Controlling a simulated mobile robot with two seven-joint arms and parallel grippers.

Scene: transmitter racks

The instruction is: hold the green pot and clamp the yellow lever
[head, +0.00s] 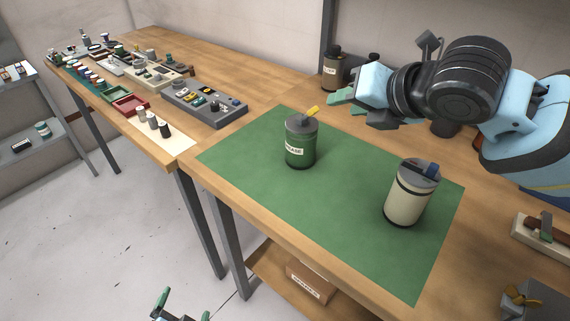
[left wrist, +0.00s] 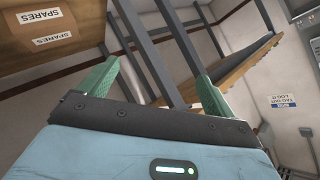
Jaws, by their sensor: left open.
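The green pot (head: 300,145) stands upright on the green mat (head: 345,215), with a label on its front. Its yellow lever (head: 312,112) sticks up and to the right from the grey lid. My left gripper (head: 182,308) is open and empty at the bottom edge of the head view, below and left of the table, well apart from the pot. Its two green fingers also show spread in the left wrist view (left wrist: 157,78), with nothing between them. My right gripper (head: 350,111) is above the mat's far side, right of the pot, its fingers apart and empty.
A cream pot (head: 407,195) with a dark band and blue lever stands right on the mat. A dark pot (head: 334,70) stands behind. A grey tray (head: 204,103) of small parts lies left. A spares box (head: 310,280) sits on the shelf under the table.

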